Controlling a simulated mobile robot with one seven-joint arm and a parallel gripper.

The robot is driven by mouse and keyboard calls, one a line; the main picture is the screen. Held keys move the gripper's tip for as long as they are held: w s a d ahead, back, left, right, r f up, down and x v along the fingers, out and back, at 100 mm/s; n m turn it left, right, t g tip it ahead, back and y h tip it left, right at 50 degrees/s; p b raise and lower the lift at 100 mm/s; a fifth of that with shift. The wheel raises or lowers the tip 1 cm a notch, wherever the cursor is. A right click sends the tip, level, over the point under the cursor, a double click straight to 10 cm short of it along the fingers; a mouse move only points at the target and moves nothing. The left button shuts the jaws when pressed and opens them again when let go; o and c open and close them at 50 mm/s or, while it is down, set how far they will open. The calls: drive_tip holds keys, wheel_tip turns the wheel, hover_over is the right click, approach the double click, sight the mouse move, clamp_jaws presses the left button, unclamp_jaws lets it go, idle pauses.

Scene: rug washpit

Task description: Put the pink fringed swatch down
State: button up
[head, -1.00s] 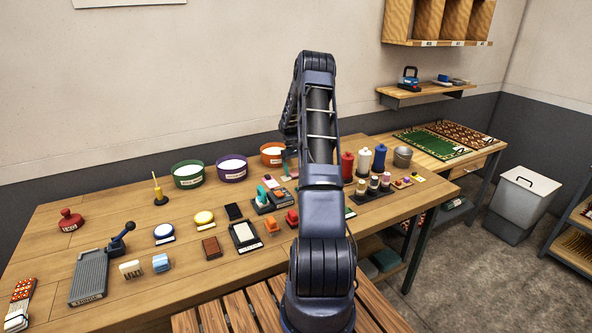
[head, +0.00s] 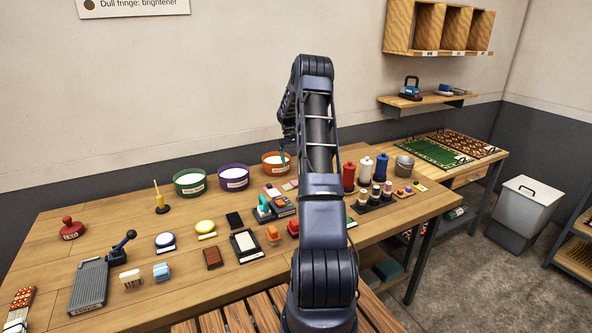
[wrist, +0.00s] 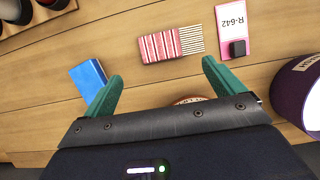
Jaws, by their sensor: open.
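The pink fringed swatch (wrist: 160,47) lies flat on the wooden table in the wrist view, with red and pale stripes and a fringed end toward the right. It lies beyond the fingertips, apart from them. My gripper (wrist: 162,70) is open, its two green fingers spread wide with nothing between them. In the head view the swatch (head: 290,185) shows small, in front of the orange bowl (head: 277,162). My gripper (head: 284,155) is partly hidden there by my own arm.
A pink R-642 tag (wrist: 232,20) with a black block lies beside the swatch. A blue block (wrist: 88,74) lies to the left in the wrist view, and the purple bowl (wrist: 297,98) stands to the right. Bare table (wrist: 130,20) surrounds the swatch.

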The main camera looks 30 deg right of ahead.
drive_tip(key=s+a+r+t, duration=0.1)
drive_tip(key=s+a+r, duration=0.25)
drive_tip(key=r, duration=0.45)
drive_tip(key=s+a+r+t, duration=0.1)
drive_tip(key=s+a+r, duration=0.1)
drive_tip(key=a+r, duration=0.45)
drive_tip(key=s+a+r+t+h, duration=0.1)
drive_tip(key=s+a+r+t, duration=0.1)
drive_tip(key=s+a+r, duration=0.7)
drive_tip(key=s+a+r+t, duration=0.1)
drive_tip(key=s+a+r, duration=0.2)
drive_tip(key=s, duration=0.6)
drive_tip(key=s+a+r+t, duration=0.1)
drive_tip(key=s+a+r, duration=0.15)
drive_tip(key=s, duration=0.65)
drive_tip(key=s+a+f+t, duration=0.1)
drive_tip(key=s, duration=0.6)
drive_tip(key=s+a+f+t+y, duration=0.1)
drive_tip(key=s+a+f+t, duration=0.1)
drive_tip(key=s, duration=0.5)
drive_tip(key=shift+s+a, duration=0.3)
drive_tip(key=shift+s, duration=0.1)
